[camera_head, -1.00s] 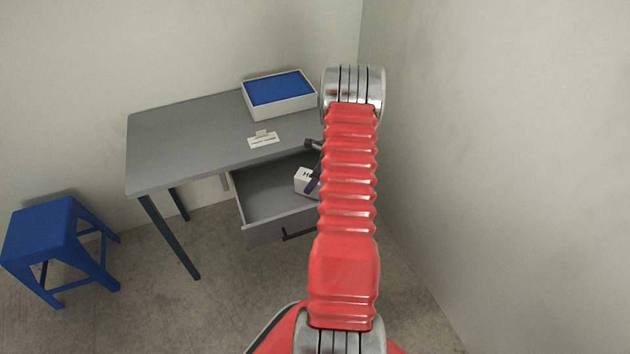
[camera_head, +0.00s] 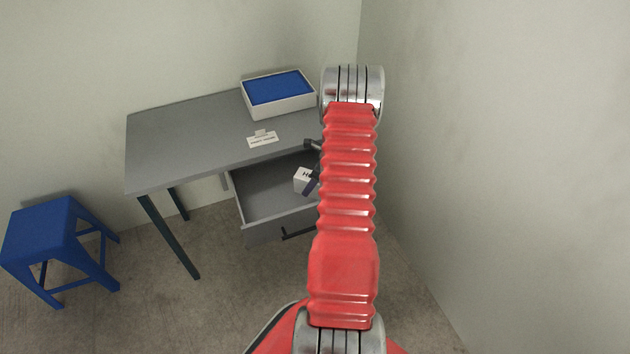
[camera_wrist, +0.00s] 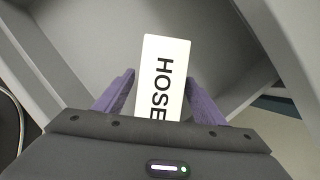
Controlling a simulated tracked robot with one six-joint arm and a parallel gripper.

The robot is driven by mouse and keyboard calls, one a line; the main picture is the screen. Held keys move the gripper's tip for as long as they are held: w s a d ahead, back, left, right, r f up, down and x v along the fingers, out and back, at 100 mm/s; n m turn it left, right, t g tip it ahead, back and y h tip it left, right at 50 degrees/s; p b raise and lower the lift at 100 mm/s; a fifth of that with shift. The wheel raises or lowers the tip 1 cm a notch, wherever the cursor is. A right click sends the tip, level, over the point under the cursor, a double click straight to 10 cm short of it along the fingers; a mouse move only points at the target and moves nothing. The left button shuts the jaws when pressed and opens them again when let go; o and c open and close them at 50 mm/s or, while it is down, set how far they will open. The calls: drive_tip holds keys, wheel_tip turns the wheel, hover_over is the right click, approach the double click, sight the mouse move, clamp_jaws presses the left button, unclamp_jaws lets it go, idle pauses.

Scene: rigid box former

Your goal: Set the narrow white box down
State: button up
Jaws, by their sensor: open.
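The narrow white box (camera_head: 302,179) is in the open drawer (camera_head: 262,196) of the grey desk, partly hidden by my arm and finger in the head view. In the wrist view the same white box (camera_wrist: 163,70) shows a face lettered "HOSE", and its lower end is hidden by my gripper body. My gripper (camera_wrist: 160,90) is open, with one purple finger on each side of the box. In the head view only part of a purple finger (camera_head: 311,187) shows, close beside the box. Whether the box's underside touches the drawer floor cannot be told.
A white tray with a blue inside (camera_head: 278,90) stands at the back of the desk (camera_head: 180,150). A small white label card (camera_head: 262,141) is on the desktop. A blue stool (camera_head: 58,240) stands at the left. A wall rises close on the right.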

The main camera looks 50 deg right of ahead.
drive_tip(key=v, duration=1.2)
idle(0.4)
drive_tip(key=shift+w+a, duration=0.1)
drive_tip(key=shift+w, duration=0.05)
drive_tip(key=w+a+r+n, duration=0.4)
drive_tip(key=a+r+n, duration=0.4)
drive_tip(key=a+r, duration=0.4)
drive_tip(key=w+a+r+n, duration=0.3)
drive_tip(key=a+r+n, duration=0.4)
drive_tip(key=a+r, duration=0.6)
drive_tip(key=s+a+r+n, duration=0.3)
drive_tip(key=s+a+n, duration=0.5)
drive_tip(key=a, duration=0.4)
drive_tip(key=s+a+r+n+t+h, duration=0.1)
drive_tip(key=s+a+r+n, duration=0.2)
drive_tip(key=s+a+n, duration=0.5)
drive_tip(key=a+n, duration=0.2)
drive_tip(key=a, duration=0.2)
drive_tip(key=shift+s+a+r, duration=0.2)
drive_tip(key=shift+a+r, duration=0.05)
